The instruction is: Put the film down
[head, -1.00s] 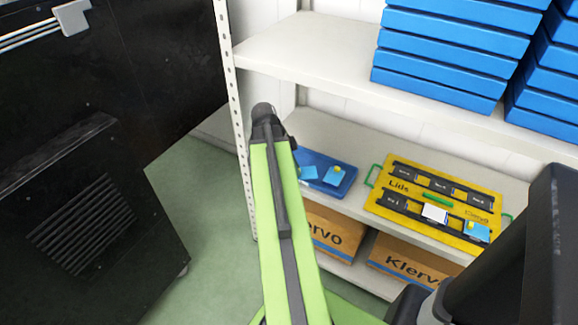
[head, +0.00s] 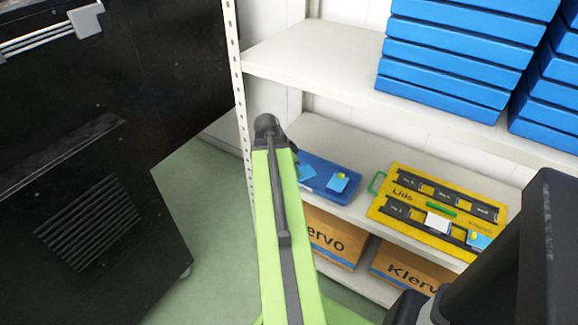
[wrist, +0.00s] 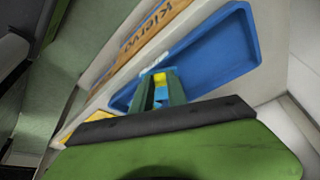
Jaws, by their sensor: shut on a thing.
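In the wrist view, my gripper (wrist: 160,82) is shut on the film (wrist: 160,96), a small light-blue piece with a yellow part between the green fingers. A blue tray (wrist: 205,62) lies beyond the fingertips; whether the film touches it I cannot tell. In the head view, the blue tray (head: 322,192) is on the lower shelf. My green arm hides the gripper and the tray's left end there. I cannot tell which piece there is the held one.
A yellow "Lids" board (head: 385,212) with dark strips and a green handle lies right of the blue tray. The upper shelf (head: 300,55) carries stacked blue boxes (head: 450,60). Klervo cartons (head: 335,240) stand below. A black machine (head: 90,170) is at left, with a shelf post (head: 240,90) nearby.

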